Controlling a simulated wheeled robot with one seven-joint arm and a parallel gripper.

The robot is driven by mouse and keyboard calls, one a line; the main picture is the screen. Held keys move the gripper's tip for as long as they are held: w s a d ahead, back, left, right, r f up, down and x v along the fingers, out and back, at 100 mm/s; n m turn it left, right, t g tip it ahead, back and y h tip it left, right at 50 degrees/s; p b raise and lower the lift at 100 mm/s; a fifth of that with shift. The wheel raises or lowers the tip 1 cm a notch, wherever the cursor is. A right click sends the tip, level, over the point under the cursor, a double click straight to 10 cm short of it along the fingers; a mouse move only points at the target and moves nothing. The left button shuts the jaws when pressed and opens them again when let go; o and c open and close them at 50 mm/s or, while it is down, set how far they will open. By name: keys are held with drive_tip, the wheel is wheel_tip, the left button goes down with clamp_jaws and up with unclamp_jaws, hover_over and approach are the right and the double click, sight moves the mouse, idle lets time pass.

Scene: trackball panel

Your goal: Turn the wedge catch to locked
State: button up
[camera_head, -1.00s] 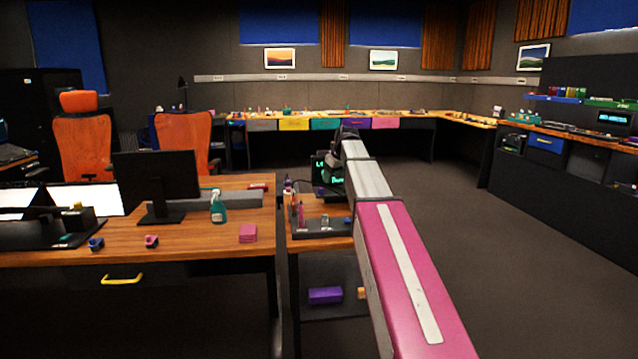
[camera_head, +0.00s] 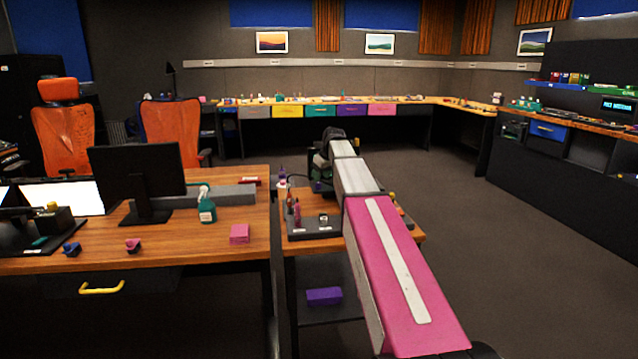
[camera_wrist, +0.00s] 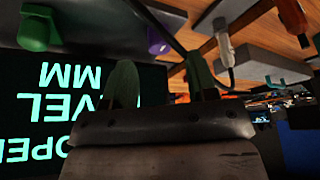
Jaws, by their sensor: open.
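I cannot pick out the wedge catch for certain in either view. In the wrist view a dark panel (camera_wrist: 70,85) with large upside-down cyan lettering fills the left side. A green knob-like part (camera_wrist: 38,28) and a purple part (camera_wrist: 160,40) show near the top of that view. My gripper (camera_wrist: 162,78) is open and empty, its two greenish fingers apart and pointing up in the picture, close to the panel. In the head view my arm reaches over the small wooden table, and its end hides most of what stands behind it.
The small table holds a dark tray (camera_head: 313,228) with bottles, and a purple box (camera_head: 324,296) sits on its lower shelf. A desk with a monitor (camera_head: 138,178) and a spray bottle (camera_head: 206,208) stands at left. Open floor (camera_head: 470,240) lies at right.

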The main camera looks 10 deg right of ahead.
sight(318, 185)
drive_tip(key=shift+x, duration=1.9)
drive_tip(key=shift+c, duration=0.4)
drive_tip(key=c, duration=0.9)
drive_tip(key=shift+o, duration=0.2)
